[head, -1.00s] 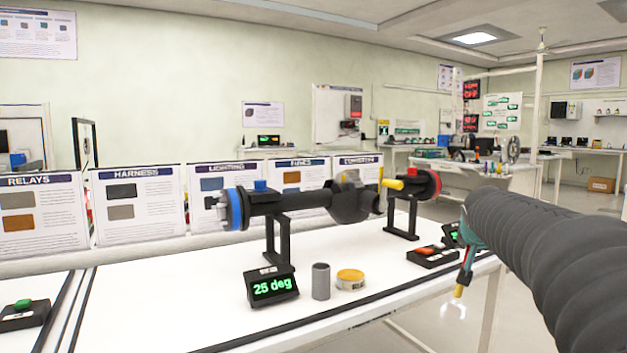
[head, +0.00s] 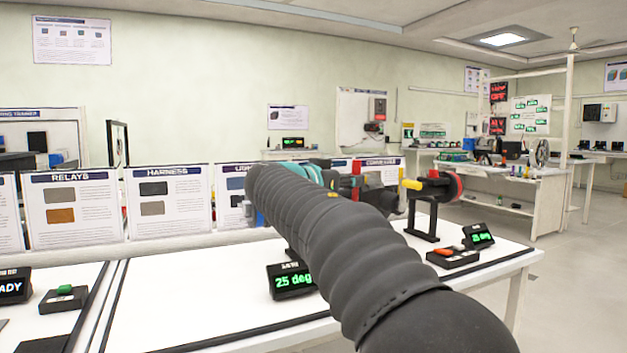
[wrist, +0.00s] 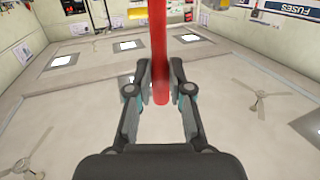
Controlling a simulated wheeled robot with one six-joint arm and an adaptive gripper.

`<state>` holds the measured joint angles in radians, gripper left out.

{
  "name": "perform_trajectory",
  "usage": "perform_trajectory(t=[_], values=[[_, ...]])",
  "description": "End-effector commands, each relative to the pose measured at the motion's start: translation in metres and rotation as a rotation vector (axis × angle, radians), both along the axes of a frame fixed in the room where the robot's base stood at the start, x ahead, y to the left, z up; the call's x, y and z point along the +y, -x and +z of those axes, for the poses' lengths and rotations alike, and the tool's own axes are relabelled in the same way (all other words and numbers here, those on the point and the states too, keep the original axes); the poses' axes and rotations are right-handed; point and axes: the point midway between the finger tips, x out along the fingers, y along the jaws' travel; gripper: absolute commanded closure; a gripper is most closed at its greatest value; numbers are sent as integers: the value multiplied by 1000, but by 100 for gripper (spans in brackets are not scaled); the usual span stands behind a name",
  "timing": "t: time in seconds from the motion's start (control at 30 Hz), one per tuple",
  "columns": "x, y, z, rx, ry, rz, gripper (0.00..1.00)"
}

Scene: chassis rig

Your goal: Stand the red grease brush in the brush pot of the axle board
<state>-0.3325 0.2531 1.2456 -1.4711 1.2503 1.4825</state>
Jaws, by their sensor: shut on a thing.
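My gripper (head: 348,180) is raised in front of the axle, at the end of my dark ribbed arm. In the wrist view its two fingers (wrist: 160,85) are shut on the red grease brush (wrist: 159,45), a long red stick running up out of the picture. A short red length of the brush (head: 356,181) shows upright at the gripper in the head view. The axle's right end has a red hub (head: 456,187) and a yellow stub (head: 412,185). My arm hides the axle's middle and the table spot where a grey cylinder, possibly the brush pot, stood earlier.
A display reading 25 deg (head: 290,281) stands on the white table (head: 220,300), left of my arm. A dark box with an orange-red top (head: 453,257) and a small green display (head: 479,236) are at the right. Panels (head: 168,198) line the back.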

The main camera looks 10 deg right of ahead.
Motion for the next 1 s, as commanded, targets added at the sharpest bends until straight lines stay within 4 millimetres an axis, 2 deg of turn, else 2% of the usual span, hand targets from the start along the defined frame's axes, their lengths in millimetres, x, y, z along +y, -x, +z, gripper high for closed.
perform_trajectory(t=[0.13,0.37,1.0], values=[[14,1,5,-8,24,-12,100],[18,1,3,-9,32,-18,100],[19,1,-36,-8,30,-14,100]])
